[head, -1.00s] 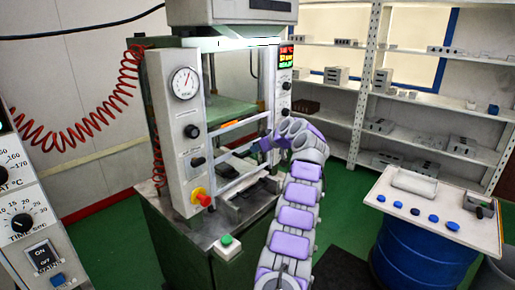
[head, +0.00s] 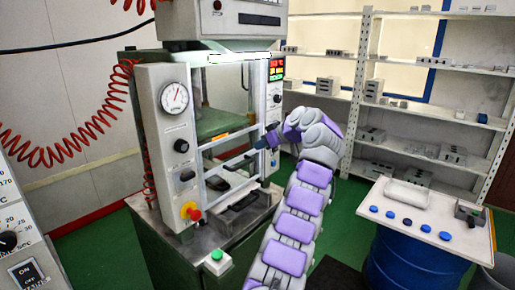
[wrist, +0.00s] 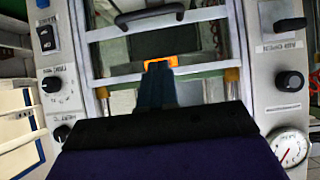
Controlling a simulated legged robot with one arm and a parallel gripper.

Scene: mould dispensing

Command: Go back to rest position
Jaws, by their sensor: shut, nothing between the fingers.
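My gripper (head: 266,141) is at the end of my purple and grey arm, in front of the press (head: 162,130). It points left toward the press's guard frame. In the wrist view, my gripper (wrist: 158,75) shows as dark fingers together, with nothing between them. Behind the fingertips are the clear guard, its black handle (wrist: 150,14) and an orange strip (wrist: 160,61). From these views I cannot tell whether the fingertips touch the guard.
A blue drum (head: 408,262) at right carries a board (head: 440,200) with several blue pieces. Shelves (head: 405,135) stand behind. A control panel (head: 25,235) is at front left. The press has a red knob (head: 194,214) and green button (head: 216,255). Green floor shows between.

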